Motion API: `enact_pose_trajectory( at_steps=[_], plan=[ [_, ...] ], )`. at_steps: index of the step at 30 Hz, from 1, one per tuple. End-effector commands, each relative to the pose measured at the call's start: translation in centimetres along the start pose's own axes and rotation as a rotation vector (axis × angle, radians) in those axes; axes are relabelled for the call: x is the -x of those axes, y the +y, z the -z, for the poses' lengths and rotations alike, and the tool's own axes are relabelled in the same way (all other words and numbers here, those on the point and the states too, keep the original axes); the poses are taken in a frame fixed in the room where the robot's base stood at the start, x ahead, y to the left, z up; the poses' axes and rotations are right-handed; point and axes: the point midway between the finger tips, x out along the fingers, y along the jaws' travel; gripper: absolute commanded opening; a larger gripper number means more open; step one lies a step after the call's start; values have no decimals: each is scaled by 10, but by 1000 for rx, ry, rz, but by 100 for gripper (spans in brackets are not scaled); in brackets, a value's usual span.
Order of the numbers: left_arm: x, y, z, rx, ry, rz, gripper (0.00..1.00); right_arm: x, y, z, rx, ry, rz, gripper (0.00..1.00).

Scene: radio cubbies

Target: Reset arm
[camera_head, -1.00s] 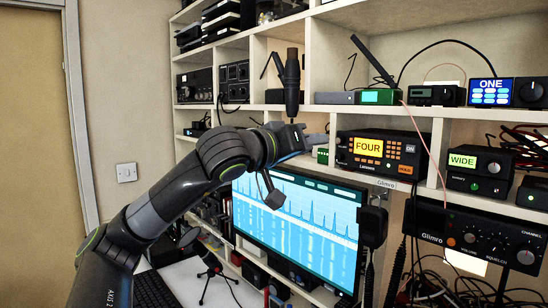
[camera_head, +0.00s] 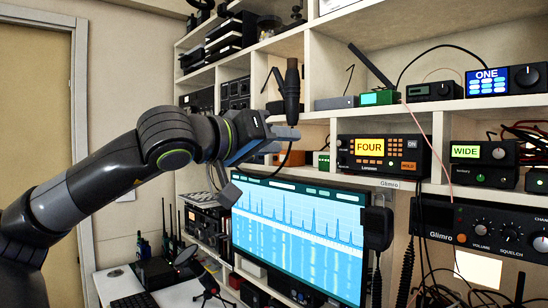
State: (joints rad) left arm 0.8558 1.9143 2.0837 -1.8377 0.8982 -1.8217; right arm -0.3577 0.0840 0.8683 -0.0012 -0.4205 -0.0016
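My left arm comes in from the left, and my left gripper (camera_head: 285,133) is in front of the cubby shelves, just above the monitor. My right gripper is not in view.
The wide monitor (camera_head: 300,235) shows a blue spectrum below the gripper. Radios labelled FOUR (camera_head: 382,154), ONE (camera_head: 489,81) and WIDE (camera_head: 480,163) sit in the cubbies at right. A handset (camera_head: 377,228) hangs beside the monitor. Handheld radios stand on the desk at lower left.

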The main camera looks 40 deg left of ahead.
Motion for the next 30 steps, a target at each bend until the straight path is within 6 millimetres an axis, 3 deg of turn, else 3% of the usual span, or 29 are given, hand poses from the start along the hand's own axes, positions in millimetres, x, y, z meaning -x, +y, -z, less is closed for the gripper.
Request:
enact_pose_trajectory(
  at_steps=[23, 26, 30],
  plan=[
    [7, 0, 0, 0, 0, -1, 37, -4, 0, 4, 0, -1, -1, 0],
    [7, 3, 6, 0, 1, -1, 37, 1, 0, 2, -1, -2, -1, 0],
    [8, 14, 28, 0, 1, -1, 37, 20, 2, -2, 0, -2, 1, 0]
  ],
)
